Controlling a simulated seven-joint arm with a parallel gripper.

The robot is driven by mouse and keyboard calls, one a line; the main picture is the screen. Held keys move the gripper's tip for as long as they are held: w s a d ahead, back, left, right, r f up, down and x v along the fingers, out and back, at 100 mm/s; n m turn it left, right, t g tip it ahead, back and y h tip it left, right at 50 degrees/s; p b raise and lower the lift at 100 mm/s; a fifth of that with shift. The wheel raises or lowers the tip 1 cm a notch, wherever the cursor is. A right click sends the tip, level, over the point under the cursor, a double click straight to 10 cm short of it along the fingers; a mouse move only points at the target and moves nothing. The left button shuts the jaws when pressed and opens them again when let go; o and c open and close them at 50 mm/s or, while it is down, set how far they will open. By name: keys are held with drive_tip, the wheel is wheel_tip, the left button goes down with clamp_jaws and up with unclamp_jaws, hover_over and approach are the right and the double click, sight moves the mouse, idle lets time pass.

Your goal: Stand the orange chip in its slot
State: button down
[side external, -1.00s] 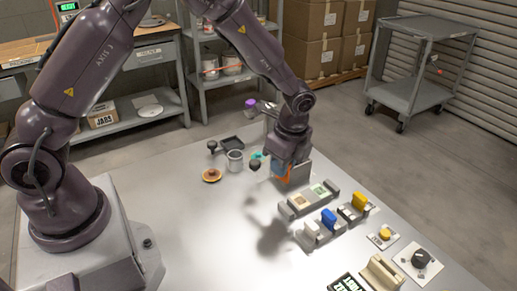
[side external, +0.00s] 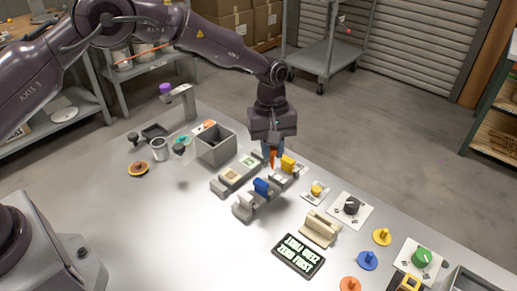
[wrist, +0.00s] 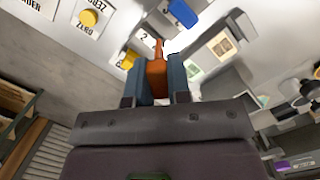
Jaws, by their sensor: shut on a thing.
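My gripper (side external: 272,156) is shut on the orange chip (side external: 273,160) and holds it above the back of the rack, near the yellow chip (side external: 288,163). In the wrist view the orange chip (wrist: 156,75) sits between the two blue-grey fingers and points towards a label marked 2. The slot beneath the chip is partly hidden by the chip and fingers.
A grey open bin (side external: 216,146) stands left of the rack. A yellow button (side external: 317,190), a black knob (side external: 351,206), a beige block (side external: 320,229) and a display (side external: 299,255) lie to the right. The table front left is clear.

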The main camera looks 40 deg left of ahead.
drive_tip(key=n, duration=0.5)
drive_tip(key=r+n+t, duration=0.1)
drive_tip(key=n, duration=0.1)
drive_tip(key=shift+w+d+n, duration=0.3)
drive_tip(key=shift+w, duration=0.05)
drive_tip(key=shift+f, duration=2.7)
drive_tip(key=shift+f, duration=0.5)
drive_tip(key=shift+f, duration=0.3)
drive_tip(key=shift+f, duration=0.5)
